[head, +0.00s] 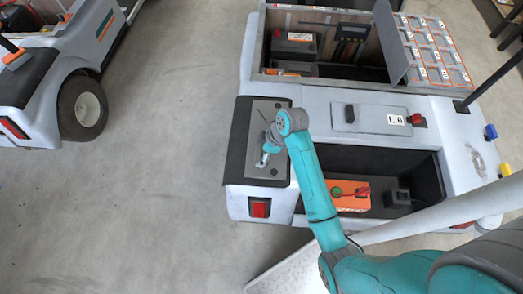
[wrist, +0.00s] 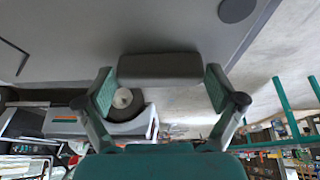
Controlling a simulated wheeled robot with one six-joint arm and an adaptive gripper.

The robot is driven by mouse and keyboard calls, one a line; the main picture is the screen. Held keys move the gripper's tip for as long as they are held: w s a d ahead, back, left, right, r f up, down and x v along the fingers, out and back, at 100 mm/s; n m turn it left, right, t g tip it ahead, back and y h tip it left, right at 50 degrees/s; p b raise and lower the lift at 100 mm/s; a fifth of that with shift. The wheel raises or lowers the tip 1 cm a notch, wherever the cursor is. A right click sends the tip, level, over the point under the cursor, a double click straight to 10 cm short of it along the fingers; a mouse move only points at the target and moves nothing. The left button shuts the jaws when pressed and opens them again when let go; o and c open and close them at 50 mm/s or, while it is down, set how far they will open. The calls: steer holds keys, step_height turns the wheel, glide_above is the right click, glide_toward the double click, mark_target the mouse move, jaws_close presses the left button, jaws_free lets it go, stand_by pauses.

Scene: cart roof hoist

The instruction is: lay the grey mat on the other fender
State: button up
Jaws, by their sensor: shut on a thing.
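The grey mat (head: 257,120) is over the dark pad (head: 237,150) on the cart's left rear fender. My gripper (head: 264,158) is above the mat in the head view. In the wrist view my gripper (wrist: 160,88) is shut on a dark grey block-like grip (wrist: 160,68), with a finger at each end. The mat's broad grey face (wrist: 110,22) fills the top there, with a dark round spot. I cannot tell whether the mat touches the fender. The other fender (head: 468,140), at the cart's right, is pale with a dark scuff and shows no mat.
Between the fenders are a closed lid (head: 368,119) marked L6 and an open bay with an orange box (head: 345,195). A hinged panel (head: 438,50) stands open behind. A dark post (head: 495,78) rises near the right fender. Another cart (head: 45,75) stands left across clear floor.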

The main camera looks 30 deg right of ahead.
steer(key=o, duration=1.2)
steer(key=shift+f, duration=0.1)
steer(key=v, duration=1.2)
steer(key=s+a+f+m+t, duration=0.1)
steer(key=s+f, duration=0.1)
steer(key=s+a+f+m+t, duration=0.1)
steer(key=s+a+f, duration=0.1)
steer(key=s+a+f+m+t+h, duration=0.1)
steer(key=f+m, duration=0.1)
steer(key=f, duration=0.1)
steer(key=shift+s+a, duration=0.2)
steer(key=shift+s, duration=0.2)
steer(key=s+a+r+m+t+h, duration=0.1)
steer(key=s+r+m+t+h, duration=0.15)
steer(key=s, duration=0.65)
steer(key=s+a+r+m+t+h, duration=0.1)
steer(key=s+r+m+t, duration=0.2)
steer(key=s, duration=0.5)
steer(key=s+r+t, duration=0.1)
steer(key=s+r, duration=0.1)
steer(key=r, duration=0.1)
steer(key=s+r+m+t, duration=0.1)
steer(key=s+r, duration=0.2)
steer(key=r, duration=0.1)
steer(key=s+a+r+t+y, duration=0.1)
steer(key=s+r, duration=0.1)
steer(key=r, duration=0.2)
steer(key=shift+s+a+r+t, duration=0.1)
steer(key=shift+s+t, duration=0.15)
steer(key=shift+t, duration=0.1)
